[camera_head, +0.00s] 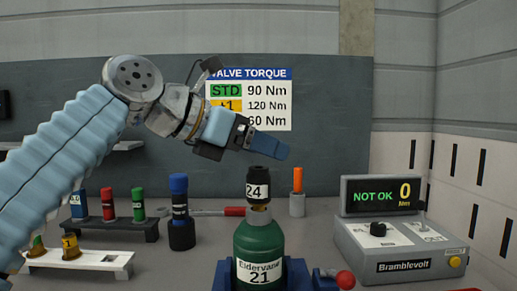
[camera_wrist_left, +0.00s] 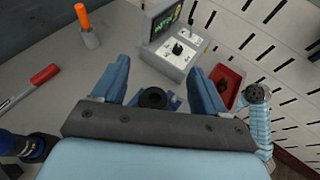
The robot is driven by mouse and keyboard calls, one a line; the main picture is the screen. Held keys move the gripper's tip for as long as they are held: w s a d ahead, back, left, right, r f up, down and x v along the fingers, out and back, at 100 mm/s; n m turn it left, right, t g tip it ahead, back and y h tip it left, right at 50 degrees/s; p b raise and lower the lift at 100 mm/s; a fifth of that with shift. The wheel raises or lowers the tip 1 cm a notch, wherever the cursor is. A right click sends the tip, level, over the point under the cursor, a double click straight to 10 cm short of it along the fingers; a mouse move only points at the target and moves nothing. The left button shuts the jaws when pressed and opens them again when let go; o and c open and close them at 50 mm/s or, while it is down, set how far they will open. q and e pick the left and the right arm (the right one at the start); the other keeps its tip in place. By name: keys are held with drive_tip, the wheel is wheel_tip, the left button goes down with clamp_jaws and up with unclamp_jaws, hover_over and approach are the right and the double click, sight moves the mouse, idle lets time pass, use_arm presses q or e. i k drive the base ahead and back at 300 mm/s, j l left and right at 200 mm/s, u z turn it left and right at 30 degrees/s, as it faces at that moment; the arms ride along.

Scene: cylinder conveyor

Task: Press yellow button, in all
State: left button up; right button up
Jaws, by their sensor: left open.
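The yellow button (camera_head: 455,262) is a small round button on the front right of a grey control box (camera_head: 362,244) labelled Bramblevolt. The box's display (camera_head: 381,195) reads NOT OK and 0 Nm. My left gripper (camera_head: 272,148) is open and empty, above a black socket marked 24 (camera_head: 257,183) on a green cylinder labelled 21 (camera_head: 258,245). In the left wrist view the socket (camera_wrist_left: 152,98) shows between and below the open fingers (camera_wrist_left: 159,75). The control box (camera_wrist_left: 177,53) lies beyond them; I cannot make out the button there. My right gripper is not clearly visible.
A blue holder (camera_head: 297,273) with a red-knobbed handle (camera_head: 345,280) surrounds the cylinder. A red bin (camera_wrist_left: 228,82) sits beside the control box.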

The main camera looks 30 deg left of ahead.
sight(455, 261)
drive_tip(key=k+l, duration=1.15)
drive_tip(key=k, duration=0.1)
